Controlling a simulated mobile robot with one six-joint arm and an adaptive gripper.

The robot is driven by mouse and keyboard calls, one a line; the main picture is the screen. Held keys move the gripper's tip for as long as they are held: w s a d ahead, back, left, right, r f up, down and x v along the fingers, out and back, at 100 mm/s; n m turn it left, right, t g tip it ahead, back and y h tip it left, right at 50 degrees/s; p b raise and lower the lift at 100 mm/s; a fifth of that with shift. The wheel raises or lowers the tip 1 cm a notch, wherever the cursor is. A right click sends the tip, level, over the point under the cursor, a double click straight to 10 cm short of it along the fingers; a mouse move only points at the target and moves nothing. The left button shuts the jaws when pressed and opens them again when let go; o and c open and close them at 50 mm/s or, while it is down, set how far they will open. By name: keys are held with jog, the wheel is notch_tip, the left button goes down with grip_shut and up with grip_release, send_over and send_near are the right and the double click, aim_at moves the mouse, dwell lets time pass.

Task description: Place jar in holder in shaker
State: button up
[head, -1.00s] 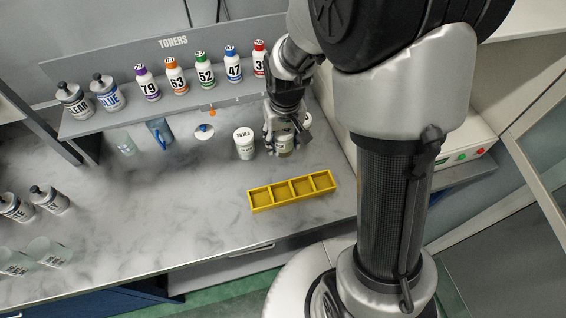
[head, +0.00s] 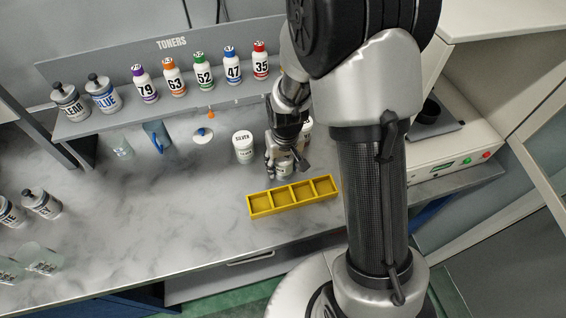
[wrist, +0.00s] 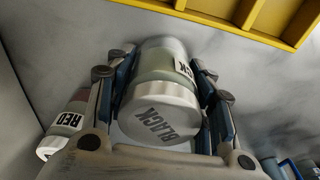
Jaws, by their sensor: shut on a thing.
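My gripper (head: 285,163) is shut on a jar with a white lid marked BLACK (wrist: 160,112). In the wrist view the fingers are on both sides of this jar, and its lid faces the camera. In the head view my gripper partly hides the jar (head: 284,172), which is just behind the yellow tray. I cannot tell whether it touches the counter. The shaker appears to be the white machine (head: 455,150) at the right, with coloured buttons. A dark round holder (head: 429,112) shows in its opening, partly hidden by my arm.
A yellow tray with compartments (head: 262,212) lies in front of my gripper; its edge shows in the wrist view (wrist: 215,26). A SILVER jar (head: 244,150) stands to the left. A RED jar (wrist: 68,122) is beside my gripper. Toner bottles (head: 203,72) line the back shelf.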

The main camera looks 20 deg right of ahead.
jog(key=o, duration=1.3)
jog(key=shift+f, duration=0.15)
jog(key=shift+o, duration=0.2)
